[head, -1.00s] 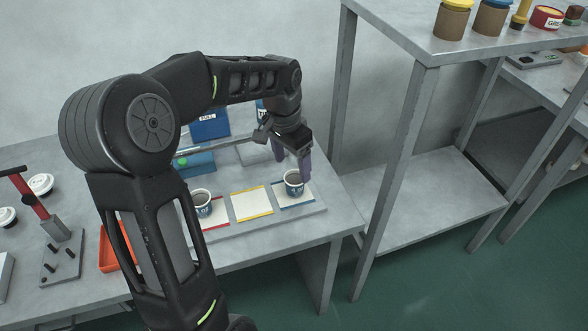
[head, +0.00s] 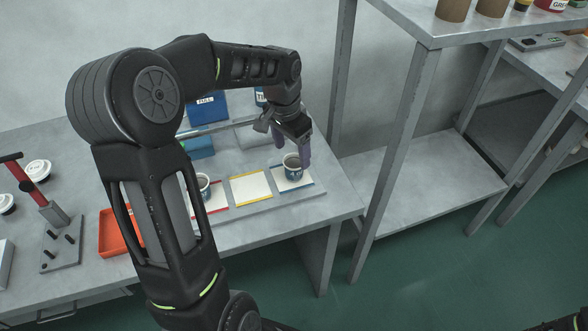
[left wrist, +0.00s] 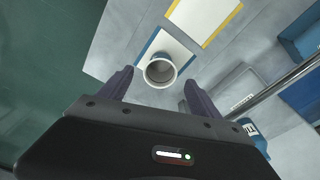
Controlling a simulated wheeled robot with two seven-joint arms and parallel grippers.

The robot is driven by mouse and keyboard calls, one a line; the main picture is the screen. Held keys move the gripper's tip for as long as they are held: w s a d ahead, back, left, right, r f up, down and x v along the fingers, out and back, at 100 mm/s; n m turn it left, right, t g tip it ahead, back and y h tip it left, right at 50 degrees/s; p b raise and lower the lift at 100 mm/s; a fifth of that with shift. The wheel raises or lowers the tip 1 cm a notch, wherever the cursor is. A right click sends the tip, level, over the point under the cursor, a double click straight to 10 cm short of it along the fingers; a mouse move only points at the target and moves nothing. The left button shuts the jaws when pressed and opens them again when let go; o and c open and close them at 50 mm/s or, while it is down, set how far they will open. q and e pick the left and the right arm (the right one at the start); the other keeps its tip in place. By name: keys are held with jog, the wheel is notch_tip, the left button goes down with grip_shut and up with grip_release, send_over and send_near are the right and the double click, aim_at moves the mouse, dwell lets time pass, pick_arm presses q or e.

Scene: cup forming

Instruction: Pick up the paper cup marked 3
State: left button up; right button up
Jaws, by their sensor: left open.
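One paper cup (head: 292,167) stands upright on the blue-edged card at the right end of the tray. In the left wrist view the cup (left wrist: 160,72) is seen from above, between and just beyond the fingertips. My left gripper (head: 291,144) is open, just above and behind this cup; its fingers (left wrist: 158,86) are empty. A second cup (head: 204,186) stands on the red-edged card, partly hidden by my left arm. The marks on both cups are too small to read. My right gripper is not in view.
A yellow-edged card (head: 250,188) lies empty between the cups. A blue bin marked FULL (head: 208,108) stands behind. An orange tray (head: 120,233) and a red-handled tool (head: 35,188) are at the left. A shelf rack (head: 430,180) stands at the right.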

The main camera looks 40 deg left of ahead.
aim_at(294, 161)
pick_arm(q)
jog(key=shift+f, duration=0.15)
jog(key=f, duration=0.3)
jog(key=w+f+p, duration=0.1)
jog(key=f, duration=0.1)
jog(key=shift+r, duration=0.1)
jog(key=shift+c, duration=0.5)
jog(key=c, duration=1.3)
jog(key=shift+r, duration=0.1)
notch_tip(294, 161, up, 10)
jog(key=shift+b, duration=0.45)
